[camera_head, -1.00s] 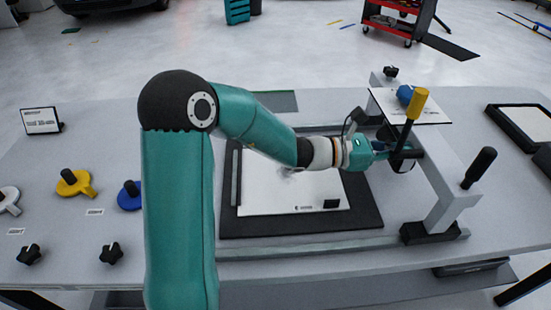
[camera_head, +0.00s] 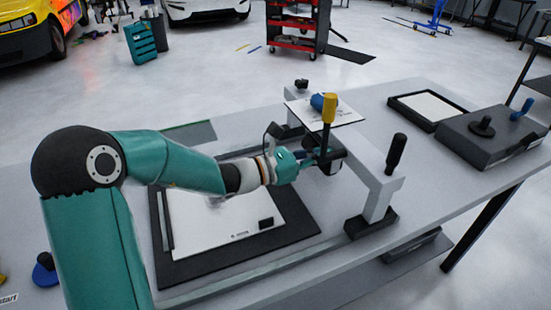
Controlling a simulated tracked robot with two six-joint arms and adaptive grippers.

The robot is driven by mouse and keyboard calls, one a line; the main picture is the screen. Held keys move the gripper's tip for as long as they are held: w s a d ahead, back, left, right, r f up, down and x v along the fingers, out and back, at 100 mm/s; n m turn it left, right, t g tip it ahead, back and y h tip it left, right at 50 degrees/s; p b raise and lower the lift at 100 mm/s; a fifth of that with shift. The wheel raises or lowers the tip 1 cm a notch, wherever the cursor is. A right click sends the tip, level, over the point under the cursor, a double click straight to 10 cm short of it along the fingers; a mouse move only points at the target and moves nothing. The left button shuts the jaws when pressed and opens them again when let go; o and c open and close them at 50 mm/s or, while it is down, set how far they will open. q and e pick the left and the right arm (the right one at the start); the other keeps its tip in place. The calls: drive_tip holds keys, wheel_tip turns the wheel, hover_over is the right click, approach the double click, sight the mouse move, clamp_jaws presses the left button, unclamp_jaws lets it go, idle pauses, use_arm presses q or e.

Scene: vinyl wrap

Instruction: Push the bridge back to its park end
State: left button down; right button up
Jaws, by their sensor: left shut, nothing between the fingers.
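The bridge (camera_head: 357,171) is a light grey gantry that spans the dark mat at its right end, with its near foot (camera_head: 370,222) on the front rail (camera_head: 270,265). My left gripper (camera_head: 325,158) is shut, at the bridge's left side by the base of the yellow handle. Whether it touches the bridge I cannot tell. A white sheet (camera_head: 230,222) lies on the dark mat (camera_head: 185,268). My right gripper is not in view.
A white panel with a blue object (camera_head: 324,102) sits behind the bridge. To the right on the table are a black-framed tray (camera_head: 428,110) and a dark grey box (camera_head: 482,146) with knobs.

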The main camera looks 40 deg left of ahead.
use_arm(q)
drive_tip(key=b+v, duration=0.1)
drive_tip(key=v, duration=1.2)
